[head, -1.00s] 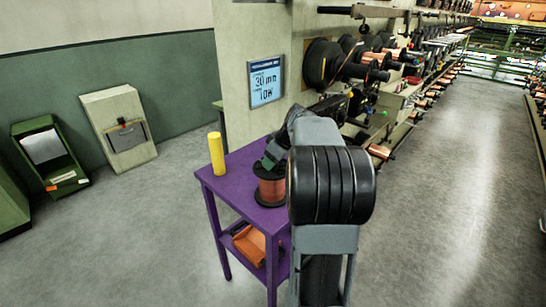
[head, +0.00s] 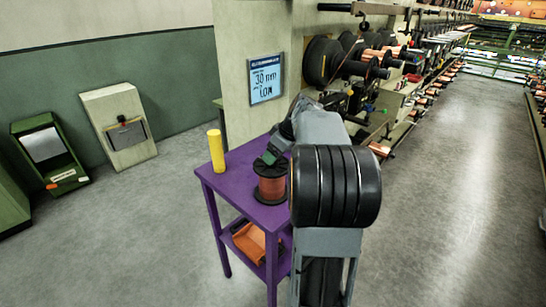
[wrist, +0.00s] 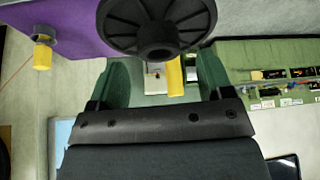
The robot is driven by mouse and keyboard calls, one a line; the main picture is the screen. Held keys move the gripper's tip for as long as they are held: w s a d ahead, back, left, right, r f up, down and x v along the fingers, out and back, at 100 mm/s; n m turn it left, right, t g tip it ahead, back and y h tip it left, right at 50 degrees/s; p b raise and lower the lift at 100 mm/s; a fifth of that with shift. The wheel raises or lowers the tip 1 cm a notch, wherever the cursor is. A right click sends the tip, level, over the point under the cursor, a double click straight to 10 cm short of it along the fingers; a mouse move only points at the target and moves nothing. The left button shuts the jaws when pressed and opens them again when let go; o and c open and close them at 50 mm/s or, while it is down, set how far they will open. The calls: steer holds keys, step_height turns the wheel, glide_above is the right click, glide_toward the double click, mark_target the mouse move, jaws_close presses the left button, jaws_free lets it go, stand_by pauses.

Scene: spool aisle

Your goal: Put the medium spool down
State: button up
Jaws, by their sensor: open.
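The medium spool (head: 271,184), black-flanged with copper wire, stands upright on the purple table (head: 238,163). Its black flange and hub (wrist: 155,25) fill the top middle of the wrist view. My gripper (head: 271,156) is just above the spool's top in the head view, partly hidden by my arm. In the wrist view my gripper (wrist: 161,78) is open, its green fingers apart on either side with the spool's hub beyond them. I cannot tell whether the fingers still touch the spool.
A yellow cylinder (head: 215,151) stands on the table's left corner. An orange bin (head: 250,240) sits on the lower shelf. A pillar with a blue sign (head: 265,80) and a spool rack (head: 345,60) stand behind. The aisle floor at right is clear.

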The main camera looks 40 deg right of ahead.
steer(key=v, duration=0.9)
steer(key=s+a+f+m+g, duration=0.1)
steer(key=s+a+f, duration=0.15)
steer(key=a, duration=0.55)
steer(key=s+a+f+m+g, duration=0.1)
steer(key=a+f, duration=0.3)
steer(key=a, duration=0.5)
steer(key=s+a+f+m+h, duration=0.1)
steer(key=s+a+f+m, duration=0.1)
steer(key=s+a+f, duration=0.6)
steer(key=shift+s+a+h, duration=0.3)
steer(key=shift+s+h, duration=0.1)
steer(key=shift+s, duration=0.25)
steer(key=shift+f, duration=0.15)
steer(key=shift+r+p, duration=1.45)
steer(key=shift+r, duration=0.15)
